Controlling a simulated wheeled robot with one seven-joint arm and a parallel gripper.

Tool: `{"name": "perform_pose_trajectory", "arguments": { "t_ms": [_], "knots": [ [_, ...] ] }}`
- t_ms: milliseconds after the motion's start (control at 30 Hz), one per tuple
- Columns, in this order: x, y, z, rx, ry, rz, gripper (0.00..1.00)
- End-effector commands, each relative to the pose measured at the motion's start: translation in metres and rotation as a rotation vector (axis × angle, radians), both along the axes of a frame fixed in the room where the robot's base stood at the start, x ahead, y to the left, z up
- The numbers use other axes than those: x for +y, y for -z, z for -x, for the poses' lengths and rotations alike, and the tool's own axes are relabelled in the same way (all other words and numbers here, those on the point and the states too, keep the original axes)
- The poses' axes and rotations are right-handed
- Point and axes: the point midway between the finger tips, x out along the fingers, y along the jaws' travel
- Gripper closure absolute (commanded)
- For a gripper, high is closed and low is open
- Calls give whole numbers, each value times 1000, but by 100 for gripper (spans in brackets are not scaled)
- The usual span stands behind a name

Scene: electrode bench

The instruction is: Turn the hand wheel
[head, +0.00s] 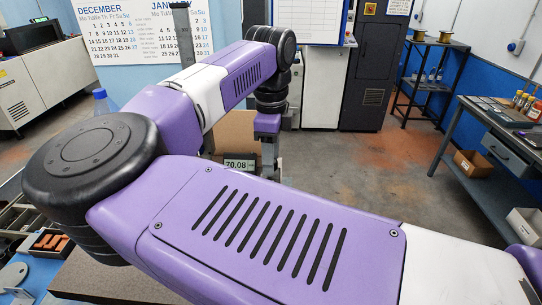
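I cannot make out a hand wheel for certain; my own purple arm covers much of the bench. A grey round part (12,275) shows at the lower left edge, and I cannot tell what it is. My gripper (270,160) points down in the middle of the view, beyond my arm link. Its lower end is hidden behind that link, so I cannot see whether its fingers are open or what they touch. A small display (240,164) reading 70.08 stands just left of my gripper, in front of a brown board (235,130).
Trays of small parts (48,241) and a bottle with a blue cap (104,101) are at the left. A side table (477,125) with bottles and a drawer stands at the right, cardboard box (473,163) below. The floor between is clear.

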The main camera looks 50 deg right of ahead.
Motion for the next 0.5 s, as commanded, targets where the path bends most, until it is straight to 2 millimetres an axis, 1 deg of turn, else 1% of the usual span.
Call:
{"name": "perform_pose_trajectory", "arguments": {
  "t_ms": [33, 167, 200, 500],
  "knots": [
    [0, 0, 0, 0, 0, 0, 66],
    [0, 0, 0, 0, 0, 0, 92],
    [0, 0, 0, 0, 0, 0, 100],
    [0, 1, 0, 1, 23, 0, 100]
  ]
}}
